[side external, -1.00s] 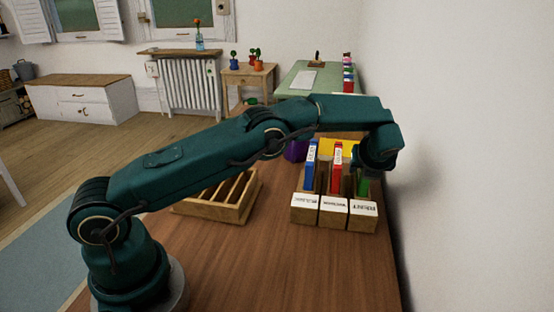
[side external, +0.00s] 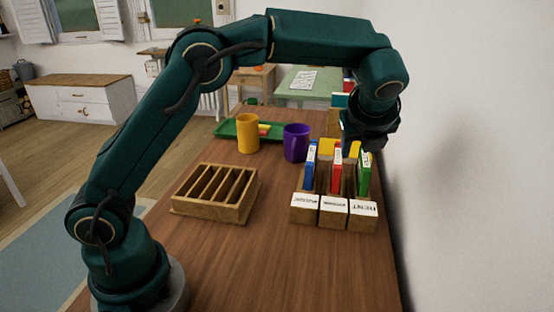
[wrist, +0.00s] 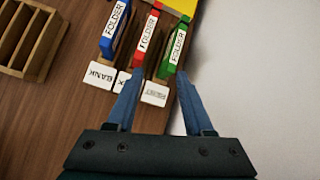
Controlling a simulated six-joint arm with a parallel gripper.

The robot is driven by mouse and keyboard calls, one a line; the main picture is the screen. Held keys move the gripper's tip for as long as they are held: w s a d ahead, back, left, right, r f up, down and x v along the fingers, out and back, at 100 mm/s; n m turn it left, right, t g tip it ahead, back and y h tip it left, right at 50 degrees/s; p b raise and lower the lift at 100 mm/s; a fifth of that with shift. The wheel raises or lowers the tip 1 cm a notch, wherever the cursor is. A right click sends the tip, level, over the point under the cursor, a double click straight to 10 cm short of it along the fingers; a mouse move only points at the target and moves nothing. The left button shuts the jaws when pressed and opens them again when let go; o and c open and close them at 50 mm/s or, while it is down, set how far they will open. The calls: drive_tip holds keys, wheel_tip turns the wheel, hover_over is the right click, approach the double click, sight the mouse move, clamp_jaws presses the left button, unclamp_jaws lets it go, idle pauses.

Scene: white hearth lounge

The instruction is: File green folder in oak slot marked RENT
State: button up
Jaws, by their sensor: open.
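The green folder (side external: 364,174) stands upright in the right-hand oak slot (side external: 349,221), beside a red folder (side external: 337,172) in the middle slot and a blue folder (side external: 310,167) in the left one. The green folder also shows in the wrist view (wrist: 174,50), just beyond my fingertips. The right slot's label (wrist: 155,93) is blurred; it looks like RENT, but I cannot read it surely.
A divided wooden rack (side external: 215,193) stands empty to the left. A purple mug (side external: 296,143), a yellow mug (side external: 248,133) and a green tray (side external: 228,130) are behind. Something yellow (side external: 354,148) is behind the folders. A white wall (side external: 460,150) is close on the right.

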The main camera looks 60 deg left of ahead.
drive_tip(key=s+n+h, duration=0.5)
drive_tip(key=s+n, duration=1.8)
drive_tip(key=s, duration=0.2)
drive_tip(key=shift+s+a+f, duration=0.25)
drive_tip(key=shift+f, duration=0.1)
